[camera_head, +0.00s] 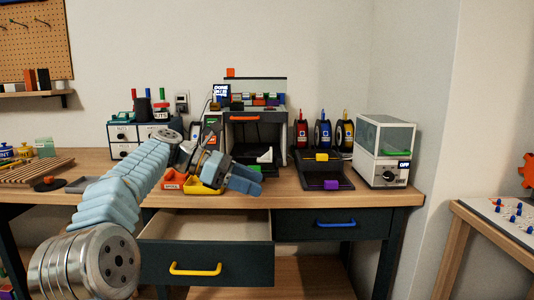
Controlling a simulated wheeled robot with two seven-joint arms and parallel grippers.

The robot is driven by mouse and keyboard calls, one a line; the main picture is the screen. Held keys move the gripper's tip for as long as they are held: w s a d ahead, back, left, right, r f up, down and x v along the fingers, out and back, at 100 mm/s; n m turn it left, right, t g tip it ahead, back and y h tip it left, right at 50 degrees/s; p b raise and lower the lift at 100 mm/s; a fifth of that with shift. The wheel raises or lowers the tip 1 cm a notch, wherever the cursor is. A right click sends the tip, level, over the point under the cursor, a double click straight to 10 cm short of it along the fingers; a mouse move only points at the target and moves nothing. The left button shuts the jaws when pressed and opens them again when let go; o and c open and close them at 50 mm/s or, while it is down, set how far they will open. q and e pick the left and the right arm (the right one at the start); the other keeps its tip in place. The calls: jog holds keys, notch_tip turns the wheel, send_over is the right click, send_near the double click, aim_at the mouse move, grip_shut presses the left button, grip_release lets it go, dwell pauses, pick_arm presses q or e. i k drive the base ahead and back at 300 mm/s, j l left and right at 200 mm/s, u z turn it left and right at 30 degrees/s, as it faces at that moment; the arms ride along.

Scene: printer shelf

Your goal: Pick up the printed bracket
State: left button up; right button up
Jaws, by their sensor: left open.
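A small white L-shaped piece, which looks like the printed bracket (266,155), sits inside the open front of the dark printer (283,140) at the middle back of the table. My left gripper (257,179) reaches in from the left with light blue fingers. It is open and sits in front of and below the printer opening, apart from the bracket. Nothing shows between the fingers. A small green piece (256,168) shows just behind the gripper. My right gripper is not in view.
A yellow tray (203,188) and an orange tray (173,181) lie beside my left wrist. Filament spools (323,135) on a dark stand and a white box machine (385,150) stand right. An open drawer (205,225) juts out below the wooden tabletop (380,200).

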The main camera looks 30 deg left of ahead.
aim_at(267, 158)
jog(key=i+j, duration=0.9)
jog(key=i, duration=0.05)
